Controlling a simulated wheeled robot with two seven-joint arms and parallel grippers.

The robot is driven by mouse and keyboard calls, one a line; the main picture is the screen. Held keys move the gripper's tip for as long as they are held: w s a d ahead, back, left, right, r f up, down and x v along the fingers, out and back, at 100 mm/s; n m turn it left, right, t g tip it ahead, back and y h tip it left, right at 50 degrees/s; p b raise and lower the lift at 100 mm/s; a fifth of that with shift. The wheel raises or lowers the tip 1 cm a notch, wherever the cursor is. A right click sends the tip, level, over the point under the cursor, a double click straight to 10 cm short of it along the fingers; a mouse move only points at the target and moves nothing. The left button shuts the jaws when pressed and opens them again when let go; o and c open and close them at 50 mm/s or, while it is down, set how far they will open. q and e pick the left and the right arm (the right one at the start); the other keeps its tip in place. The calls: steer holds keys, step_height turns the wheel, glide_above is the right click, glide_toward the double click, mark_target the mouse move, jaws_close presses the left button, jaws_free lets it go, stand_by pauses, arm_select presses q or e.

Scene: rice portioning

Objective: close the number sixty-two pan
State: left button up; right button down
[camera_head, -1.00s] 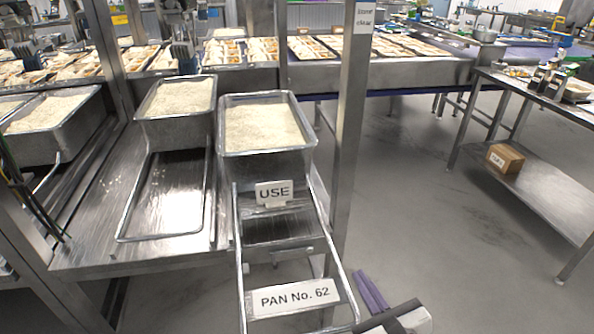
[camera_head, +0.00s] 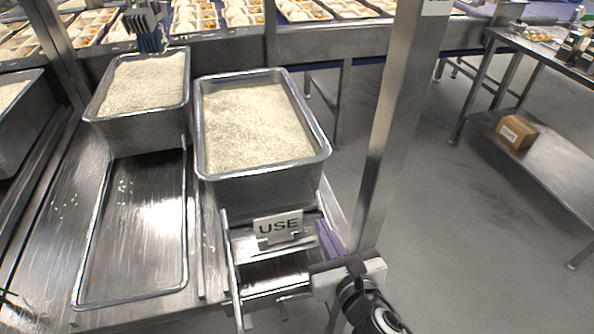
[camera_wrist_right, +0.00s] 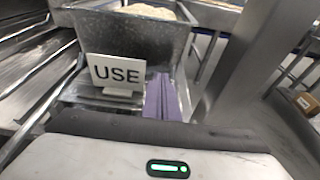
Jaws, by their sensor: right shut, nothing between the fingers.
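The pan in front, full of rice (camera_head: 255,125), stands on a sliding metal frame (camera_head: 228,270). A white sign reading "USE" (camera_head: 278,227) is fixed just in front of it; it also shows in the right wrist view (camera_wrist_right: 116,72). The "PAN No. 62" label is out of view in the current head view. My right gripper (camera_head: 328,240) has purple fingers, which are shut and empty, beside the right end of the sign. The fingers (camera_wrist_right: 164,97) also show right of the sign in the wrist view.
A second rice pan (camera_head: 142,88) stands to the left, behind an empty metal frame (camera_head: 135,235). A steel post (camera_head: 395,130) rises right of my right gripper. A cardboard box (camera_head: 516,132) sits on a lower shelf at right. Open floor lies between.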

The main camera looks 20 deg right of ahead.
mark_target(302, 183)
steer(key=x, duration=0.4)
steer(key=shift+w+r, duration=0.15)
steer(key=shift+w, duration=0.05)
steer(key=x, duration=0.7)
steer(key=shift+w+r, duration=0.25)
steer(key=shift+w, duration=0.15)
arm_select(q)
steer(key=shift+s+d+f, duration=0.1)
steer(key=shift+s+f, duration=0.15)
steer(key=shift+s, duration=0.35)
arm_select(e)
steer(key=shift+w, duration=0.7)
